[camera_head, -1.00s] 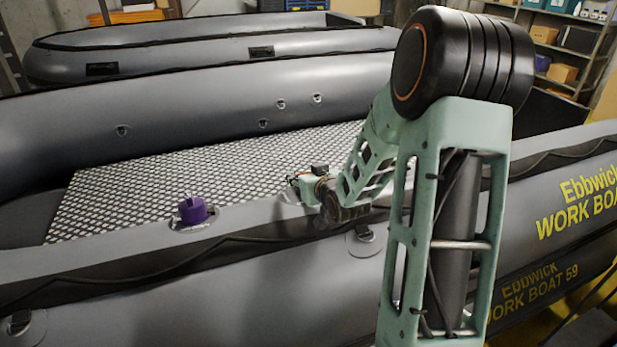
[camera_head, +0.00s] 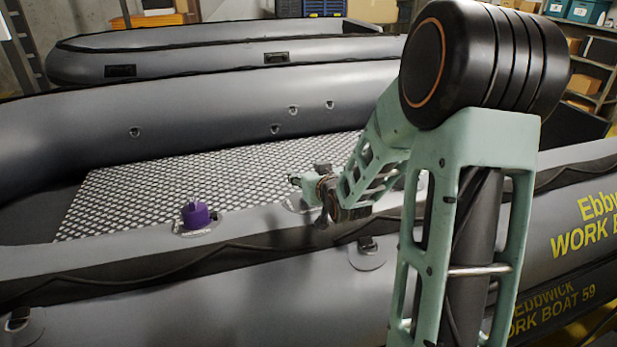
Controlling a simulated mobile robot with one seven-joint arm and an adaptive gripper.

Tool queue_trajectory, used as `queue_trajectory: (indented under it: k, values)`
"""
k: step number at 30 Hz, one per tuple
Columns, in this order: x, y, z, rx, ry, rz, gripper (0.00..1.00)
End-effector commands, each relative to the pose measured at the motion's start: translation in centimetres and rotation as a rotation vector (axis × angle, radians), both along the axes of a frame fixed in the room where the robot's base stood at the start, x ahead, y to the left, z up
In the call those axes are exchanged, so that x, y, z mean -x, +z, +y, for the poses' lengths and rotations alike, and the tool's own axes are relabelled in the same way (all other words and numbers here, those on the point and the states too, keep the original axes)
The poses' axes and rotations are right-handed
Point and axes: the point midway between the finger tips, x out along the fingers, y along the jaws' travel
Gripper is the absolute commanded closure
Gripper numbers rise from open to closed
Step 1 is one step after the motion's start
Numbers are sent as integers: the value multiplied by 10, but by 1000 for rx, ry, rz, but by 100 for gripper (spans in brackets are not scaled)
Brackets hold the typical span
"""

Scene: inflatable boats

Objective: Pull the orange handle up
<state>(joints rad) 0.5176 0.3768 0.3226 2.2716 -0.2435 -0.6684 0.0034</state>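No orange handle can be made out in the head view. My gripper (camera_head: 326,212) is small and dark at the far end of my mint-green arm, low over the near tube of the grey boat (camera_head: 90,262). My own wrist and arm cover part of the tube there. The gripper's fingers are too small and shadowed to tell open from shut, or whether they touch anything. A purple cap (camera_head: 196,213) sits upright on a grey patch on top of the same tube, to the left of my gripper and apart from it.
A textured metal floor panel (camera_head: 130,195) lies inside the boat, behind the near tube. A second grey boat (camera_head: 200,55) stands behind. Shelves with boxes (camera_head: 590,50) are at the back right. The near tube is clear between the purple cap and my gripper.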

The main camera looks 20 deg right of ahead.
Motion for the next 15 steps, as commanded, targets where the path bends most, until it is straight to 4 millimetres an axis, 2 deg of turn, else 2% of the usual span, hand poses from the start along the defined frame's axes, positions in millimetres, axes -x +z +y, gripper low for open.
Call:
queue_trajectory:
  k: [2, 11, 15]
  values:
    - [1, -2, 0, 0, 1, 5, 39]
    - [3, -4, 1, -1, 2, 11, 39]
    - [12, 0, 0, 1, 2, 9, 39]
